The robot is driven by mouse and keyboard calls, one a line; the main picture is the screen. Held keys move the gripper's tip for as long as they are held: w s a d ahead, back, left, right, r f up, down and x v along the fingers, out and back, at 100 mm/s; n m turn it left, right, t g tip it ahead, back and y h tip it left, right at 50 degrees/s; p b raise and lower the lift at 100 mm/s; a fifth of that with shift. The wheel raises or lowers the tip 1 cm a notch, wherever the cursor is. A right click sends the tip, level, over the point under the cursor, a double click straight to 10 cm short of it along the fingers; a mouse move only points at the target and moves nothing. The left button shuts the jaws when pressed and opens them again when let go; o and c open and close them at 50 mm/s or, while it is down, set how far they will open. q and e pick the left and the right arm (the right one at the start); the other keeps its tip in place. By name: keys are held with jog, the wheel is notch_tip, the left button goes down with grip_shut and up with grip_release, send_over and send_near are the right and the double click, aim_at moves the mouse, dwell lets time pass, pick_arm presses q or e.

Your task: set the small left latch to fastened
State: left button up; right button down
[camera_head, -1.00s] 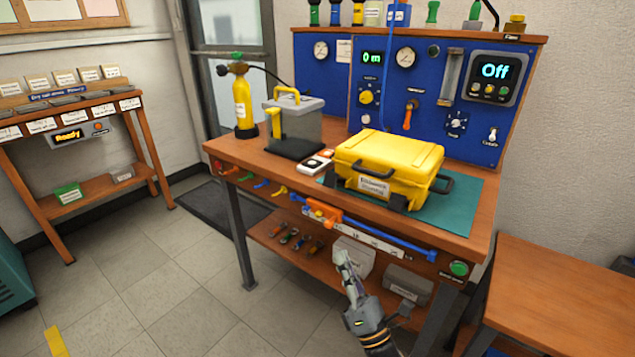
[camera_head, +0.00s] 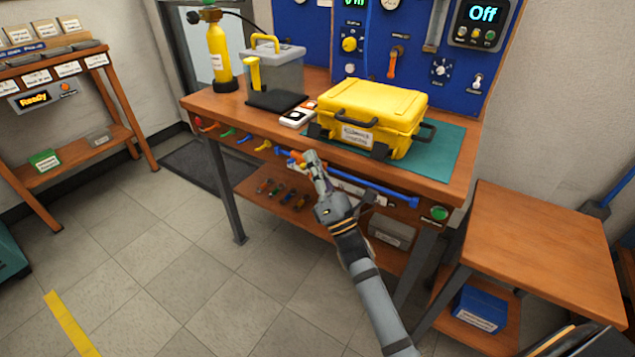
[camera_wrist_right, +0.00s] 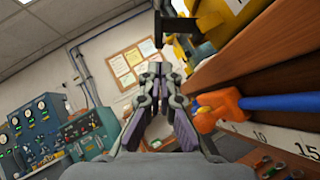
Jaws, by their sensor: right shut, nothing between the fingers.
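The yellow case (camera_head: 372,107) sits closed on the green mat (camera_head: 440,150) on the workbench. A small black left latch (camera_head: 314,131) is at the left of its front face, and a similar black right latch (camera_head: 379,150) is on the other side of the label. I cannot tell clearly how the left latch is set. My right gripper (camera_head: 310,156) is shut and empty, in front of the bench edge, just below the left latch and apart from it. In the right wrist view the gripper (camera_wrist_right: 158,72) points past the case's yellow corner (camera_wrist_right: 212,15). My left gripper is not in view.
A blue bar with an orange clamp (camera_wrist_right: 228,103) runs along the bench front, close beside my right gripper. A white and orange device (camera_head: 298,115) lies left of the case. A clear box (camera_head: 285,75) and yellow cylinder (camera_head: 219,55) stand farther left. The floor in front is open.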

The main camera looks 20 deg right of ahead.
aim_at(319, 131)
jog(key=shift+w+d+r, duration=0.15)
jog(key=shift+d+r, duration=0.05)
jog(key=shift+r, duration=0.25)
jog(key=shift+w+d+r, duration=0.1)
jog(key=shift+d+r, duration=0.1)
jog(key=shift+r, duration=0.2)
